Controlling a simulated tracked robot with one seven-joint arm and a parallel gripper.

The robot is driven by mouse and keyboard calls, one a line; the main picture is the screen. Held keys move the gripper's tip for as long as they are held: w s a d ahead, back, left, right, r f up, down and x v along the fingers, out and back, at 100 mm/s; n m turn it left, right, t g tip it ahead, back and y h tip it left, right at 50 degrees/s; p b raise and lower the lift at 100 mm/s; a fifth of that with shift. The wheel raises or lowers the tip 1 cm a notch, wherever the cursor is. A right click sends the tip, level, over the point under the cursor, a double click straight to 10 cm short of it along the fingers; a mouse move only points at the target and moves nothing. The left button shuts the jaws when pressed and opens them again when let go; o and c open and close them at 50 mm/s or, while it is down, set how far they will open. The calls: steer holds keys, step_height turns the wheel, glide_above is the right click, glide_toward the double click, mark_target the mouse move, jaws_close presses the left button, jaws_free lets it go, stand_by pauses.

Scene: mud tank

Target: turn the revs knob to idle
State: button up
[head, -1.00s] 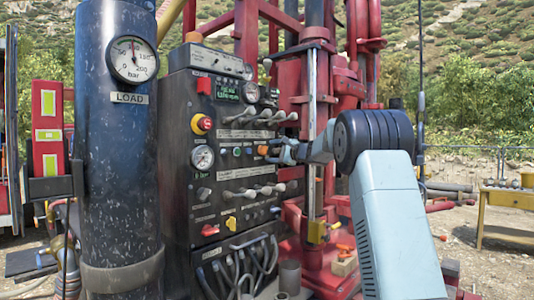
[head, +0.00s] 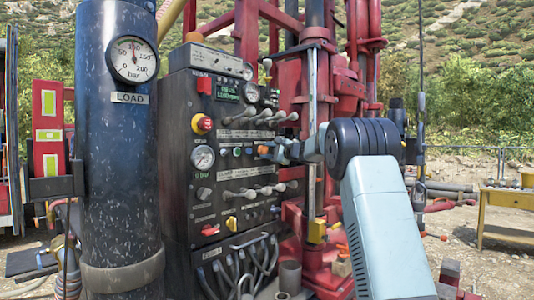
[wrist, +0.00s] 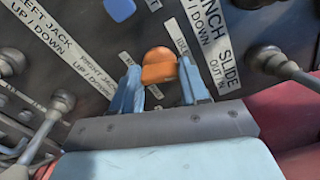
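The revs knob is an orange knob (wrist: 160,66) on the control panel, with a white label reading IDLE beside it on the right in the wrist view. It also shows in the head view as an orange spot (head: 263,150) on the right part of the black panel (head: 180,140). My gripper (wrist: 160,72) has its blue fingers one on each side of the knob. Hardly any gap shows between fingers and knob, and I cannot tell whether they press on it. In the head view my gripper (head: 275,150) reaches the panel from the right.
Rows of grey levers stand above (head: 260,118) and below (head: 262,188) the knob, close to my gripper. A red emergency button (head: 202,124) and a pressure gauge (head: 203,158) are on the left. A red mast (head: 290,90) rises behind. A yellow table (head: 505,200) stands far right.

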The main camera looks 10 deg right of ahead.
steer(key=shift+f, duration=0.15)
steer(key=c, duration=0.4)
steer(key=shift+f+n, duration=0.15)
steer(key=shift+n, duration=1.95)
steer(key=o, duration=1)
steer(key=shift+o, duration=0.2)
steer(key=v, duration=1.3)
steer(key=shift+s+d, duration=0.25)
steer(key=shift+s, duration=0.05)
steer(key=shift+a, duration=0.1)
